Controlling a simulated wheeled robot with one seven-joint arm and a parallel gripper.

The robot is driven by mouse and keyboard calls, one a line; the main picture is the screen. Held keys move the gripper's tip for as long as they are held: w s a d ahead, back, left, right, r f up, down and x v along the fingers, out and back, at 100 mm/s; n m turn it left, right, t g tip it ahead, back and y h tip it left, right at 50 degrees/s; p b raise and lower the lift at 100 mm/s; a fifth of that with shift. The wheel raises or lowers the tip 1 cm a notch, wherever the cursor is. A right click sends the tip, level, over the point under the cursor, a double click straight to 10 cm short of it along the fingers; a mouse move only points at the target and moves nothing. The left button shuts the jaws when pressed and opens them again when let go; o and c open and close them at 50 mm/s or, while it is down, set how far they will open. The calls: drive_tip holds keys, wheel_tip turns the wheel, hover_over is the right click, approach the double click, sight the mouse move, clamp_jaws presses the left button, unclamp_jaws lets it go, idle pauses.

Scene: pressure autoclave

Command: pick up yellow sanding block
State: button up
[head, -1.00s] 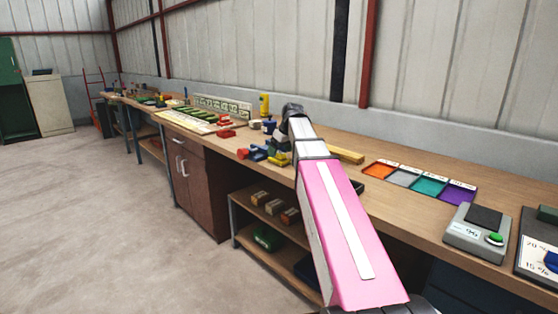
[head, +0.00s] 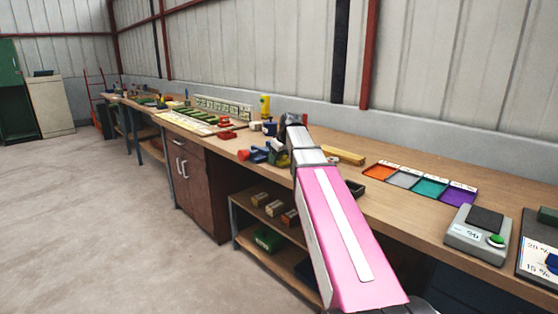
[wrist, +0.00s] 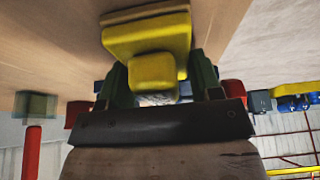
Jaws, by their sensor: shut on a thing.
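The yellow sanding block (wrist: 148,38) fills the top middle of the wrist view, with a smaller raised yellow part facing the camera. My gripper (wrist: 158,76) has its two dark green fingers on either side of that raised part and is shut on it. Wood-coloured bench surface shows behind the block. Whether the block touches the bench or hangs just above it, I cannot tell. In the head view my arm reaches over the bench, and the block and fingers are mostly hidden behind its end.
Red and blue items (head: 255,154) lie left of my arm's end on the workbench (head: 410,205). A long yellow bar (head: 344,156) lies to the right, before the coloured trays (head: 430,187) and a scale (head: 478,234). A red post (wrist: 32,152) shows in the wrist view.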

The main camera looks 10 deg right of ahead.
wheel_tip(320, 180, up, 4)
drive_tip(key=shift+r, duration=0.1)
drive_tip(key=w+a+r, duration=0.1)
drive_tip(key=a+r, duration=0.5)
drive_tip(key=a, duration=0.5)
drive_tip(key=shift+w+a+r, duration=0.2)
drive_tip(key=shift+a+r, duration=0.1)
drive_tip(key=shift+r, duration=0.1)
drive_tip(key=shift+o, duration=1.1)
